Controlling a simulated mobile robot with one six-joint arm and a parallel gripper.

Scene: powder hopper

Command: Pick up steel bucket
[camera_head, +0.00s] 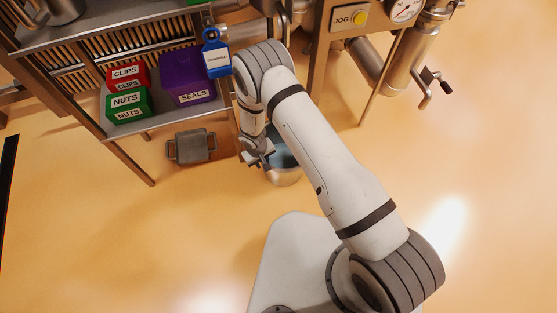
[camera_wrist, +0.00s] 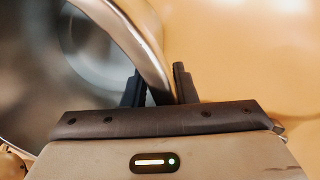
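The steel bucket (camera_head: 287,176) stands on the floor beside the shelf, partly hidden behind my arm in the head view. Its open mouth looks bluish inside. In the wrist view the bucket (camera_wrist: 85,60) fills the upper left, with its shiny rim running down between my fingers. My gripper (camera_head: 262,158) is at the left side of the bucket's rim. In the wrist view my gripper (camera_wrist: 160,88) has one dark finger inside the bucket and the other outside. The fingers are apart and straddle the wall, with a small gap visible by the outer finger.
A shelf with a red clips bin (camera_head: 127,75), a green nuts bin (camera_head: 127,105) and a purple seals bin (camera_head: 187,75) stands at upper left. A blue tagged bottle (camera_head: 216,55) is at its end. A grey tray-like object (camera_head: 191,147) lies left of my gripper. Floor at right is clear.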

